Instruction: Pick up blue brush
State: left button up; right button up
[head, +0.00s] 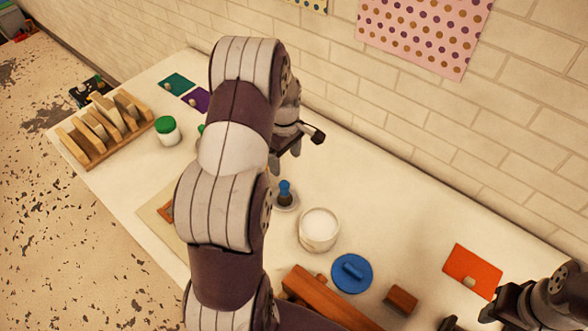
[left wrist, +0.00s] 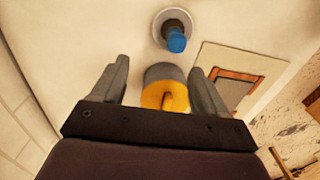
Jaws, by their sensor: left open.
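The blue brush (head: 285,188) stands upright on a small round dish, blue handle up, left of the white tub. It also shows in the left wrist view (left wrist: 176,40) at the top, beyond the fingertips. My left gripper (head: 286,154) is open and hangs above the table, a little behind the brush in the head view. In the left wrist view my open fingers (left wrist: 160,68) have a yellow and grey round thing (left wrist: 165,88) below and between them. My arm may hide this thing in the head view. My right gripper (head: 490,308) is at the lower right; its jaws are unclear.
A white tub (head: 319,229) and a blue disc with a handle (head: 351,273) stand right of the brush. A wooden bar (head: 325,300) lies in front. A green-lidded jar (head: 167,130) and wooden rack (head: 104,128) are at left. A brick wall (head: 400,110) backs the table.

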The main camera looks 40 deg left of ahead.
aim_at(284, 192)
pick_arm(q)
jog(key=f, duration=0.1)
jog(key=s+f+p, duration=0.1)
jog(key=f, duration=0.1)
jog(key=s+d+f+p, duration=0.1)
jog(key=f, duration=0.1)
jog(key=shift+s, duration=0.25)
jog(key=f+p, duration=0.1)
jog(key=f, duration=0.1)
jog(key=f+p, duration=0.1)
jog(key=f, duration=0.2)
jog(key=shift+w+d+f+p, duration=0.1)
jog(key=shift+w+f+p, duration=0.1)
jog(key=shift+f+p, duration=0.2)
jog(key=shift+s+f, duration=0.15)
jog(key=shift+f, duration=0.1)
jog(key=shift+s, duration=0.15)
jog(key=c, duration=1.2)
jog(key=shift+o, duration=0.2)
pick_arm(e)
jog(key=r, duration=0.1)
jog(key=s+r, duration=0.1)
jog(key=r, duration=0.1)
jog(key=s+r, duration=0.1)
jog(key=r, duration=0.1)
jog(key=shift+d+r, duration=0.15)
jog(key=shift+d, duration=0.15)
